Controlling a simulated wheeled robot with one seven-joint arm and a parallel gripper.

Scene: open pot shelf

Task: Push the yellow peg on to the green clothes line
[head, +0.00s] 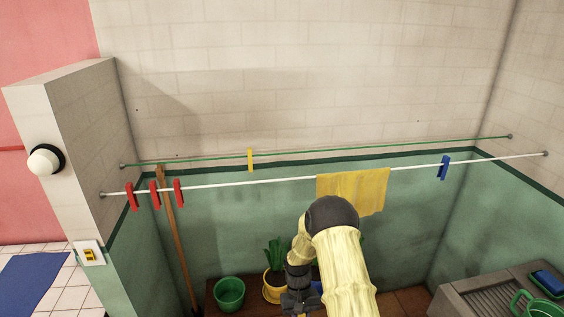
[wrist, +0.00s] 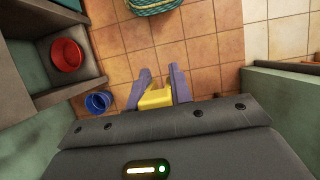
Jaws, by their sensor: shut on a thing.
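The green clothes line (head: 400,146) runs along the back wall in the head view. A yellow peg (head: 250,160) sits upright on it, left of centre. My gripper (wrist: 161,74) shows in the wrist view, its two purple fingers shut on a yellow piece (wrist: 156,99) that looks like a peg. Its lower end is hidden behind the gripper body. In the head view my arm bends downward, well below and in front of the line, and I cannot make out the fingers or the held piece there.
A white line (head: 240,183) crosses in front of the green one, with red pegs (head: 154,194), a yellow cloth (head: 353,193) and a blue peg (head: 443,167). A wooden pole (head: 176,245) leans left. Below are a green pot (head: 229,292) and a potted plant (head: 276,283).

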